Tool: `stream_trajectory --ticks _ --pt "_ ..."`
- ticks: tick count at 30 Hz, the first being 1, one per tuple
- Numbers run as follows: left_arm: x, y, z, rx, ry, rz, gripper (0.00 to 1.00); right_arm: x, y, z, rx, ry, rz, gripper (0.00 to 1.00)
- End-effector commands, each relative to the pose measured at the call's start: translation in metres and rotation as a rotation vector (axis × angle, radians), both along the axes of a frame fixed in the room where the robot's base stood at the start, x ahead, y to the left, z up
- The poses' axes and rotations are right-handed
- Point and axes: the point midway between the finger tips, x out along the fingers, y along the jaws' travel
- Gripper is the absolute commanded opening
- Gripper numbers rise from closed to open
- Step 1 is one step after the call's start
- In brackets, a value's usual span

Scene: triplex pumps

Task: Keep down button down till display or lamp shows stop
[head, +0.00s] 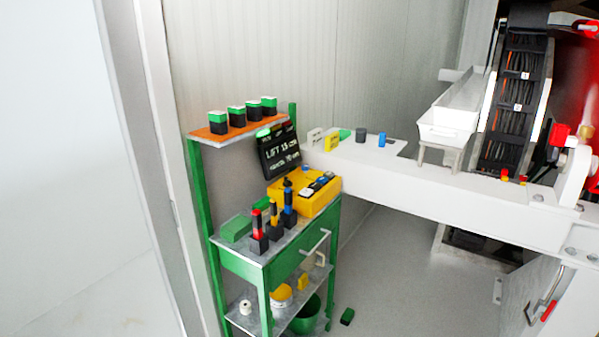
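A yellow control box (325,201) with small dark, blue and light controls on top stands on the green cart. I cannot tell which control is the down button. A tilted black display (270,167) behind it reads "LIFT 15 cm"; a second, smaller line is hard to read and seems to end in "10 cm". Along the display's top edge sit small lamps: the left one (263,132) is bright green, the others look dark or dull red. Neither gripper is in view, and nothing visible touches the control box.
The green cart (238,263) also holds red, black and blue-handled tools (257,226) and a green block (236,229). Several green-and-black blocks stand on its orange top shelf (204,134). A white beam (440,195) runs right.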

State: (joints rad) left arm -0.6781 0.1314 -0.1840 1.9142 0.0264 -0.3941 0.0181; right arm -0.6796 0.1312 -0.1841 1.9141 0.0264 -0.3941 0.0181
Motion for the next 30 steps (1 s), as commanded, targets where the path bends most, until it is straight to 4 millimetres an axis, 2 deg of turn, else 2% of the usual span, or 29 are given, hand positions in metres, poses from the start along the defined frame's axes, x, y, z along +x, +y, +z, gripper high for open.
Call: stream_trajectory --ticks 2,13,30 --pt "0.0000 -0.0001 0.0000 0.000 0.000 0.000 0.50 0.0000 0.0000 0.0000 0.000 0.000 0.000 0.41" --pt "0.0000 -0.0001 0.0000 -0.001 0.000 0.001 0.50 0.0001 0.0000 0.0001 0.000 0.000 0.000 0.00" --pt "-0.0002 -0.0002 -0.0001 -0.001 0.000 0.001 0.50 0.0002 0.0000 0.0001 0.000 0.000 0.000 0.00"
